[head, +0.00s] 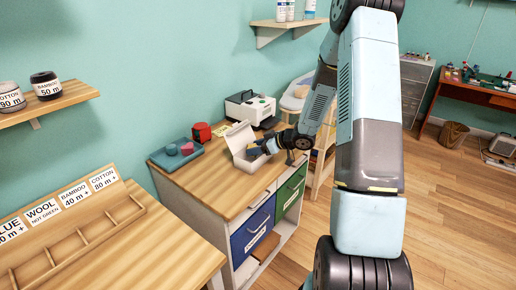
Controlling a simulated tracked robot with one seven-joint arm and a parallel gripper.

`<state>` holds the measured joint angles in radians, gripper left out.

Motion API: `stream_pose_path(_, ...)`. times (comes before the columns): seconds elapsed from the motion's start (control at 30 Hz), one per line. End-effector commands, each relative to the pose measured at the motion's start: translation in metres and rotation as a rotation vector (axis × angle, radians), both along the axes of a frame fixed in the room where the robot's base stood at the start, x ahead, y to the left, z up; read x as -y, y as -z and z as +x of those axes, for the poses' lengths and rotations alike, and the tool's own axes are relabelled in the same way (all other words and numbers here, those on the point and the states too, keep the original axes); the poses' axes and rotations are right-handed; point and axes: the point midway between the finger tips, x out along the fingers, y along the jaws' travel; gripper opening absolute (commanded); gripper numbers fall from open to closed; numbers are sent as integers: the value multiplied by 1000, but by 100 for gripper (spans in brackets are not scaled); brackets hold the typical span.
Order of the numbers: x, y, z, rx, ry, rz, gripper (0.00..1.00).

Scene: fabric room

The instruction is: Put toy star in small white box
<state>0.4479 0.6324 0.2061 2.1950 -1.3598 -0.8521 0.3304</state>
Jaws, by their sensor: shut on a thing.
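The small white box (247,163) stands open on the wooden top of the desk, near its right front edge, with its lid raised at the back. My gripper (257,150) reaches in from the right, low over the box opening. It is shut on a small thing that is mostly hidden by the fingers. I cannot make out its shape, and no toy star shows clearly elsewhere in view. I cannot tell whether the held thing touches the inside of the box.
A blue-grey tray (176,153) with small round things, a red container (202,132) and a white machine (250,107) stand behind the box. The desk's front left top is clear. A wooden rack (80,235) stands at left.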

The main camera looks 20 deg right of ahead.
Motion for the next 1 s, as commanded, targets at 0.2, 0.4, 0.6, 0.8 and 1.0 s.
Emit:
stream_pose_path(0.2,0,2,0,1,0,-1,30)
stream_pose_path(0.4,0,5,0,0,0,0,30)
stream_pose_path(0.6,0,10,0,0,1,0,30)
stream_pose_path(0.8,1,14,0,0,1,0,30)
stream_pose_path(1.0,1,13,0,0,1,0,71)
